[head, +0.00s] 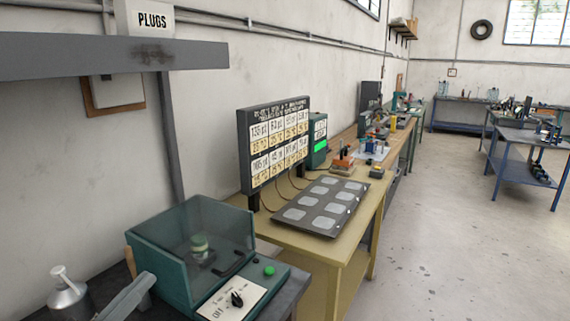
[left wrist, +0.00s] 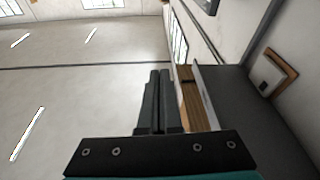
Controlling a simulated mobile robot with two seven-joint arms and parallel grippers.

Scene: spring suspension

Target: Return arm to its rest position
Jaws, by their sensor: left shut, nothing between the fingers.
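My left gripper (left wrist: 158,76) shows in the left wrist view. Its two dark fingers lie side by side, shut and empty, above the black mounting plate. In the head view a grey elongated part at the lower left edge, beside the teal tester, appears to be my left gripper (head: 141,283); little of it shows. It stands in front of the dark bench, and I cannot tell its exact clearance. My right gripper is in neither view.
A teal tester with a clear cover (head: 190,243) and a metal pump bottle (head: 67,295) stand near the left gripper. A grey shelf (head: 100,58) overhangs the left. A yellow bench (head: 325,250) holds a dark tray (head: 318,208) and a sign board (head: 272,145).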

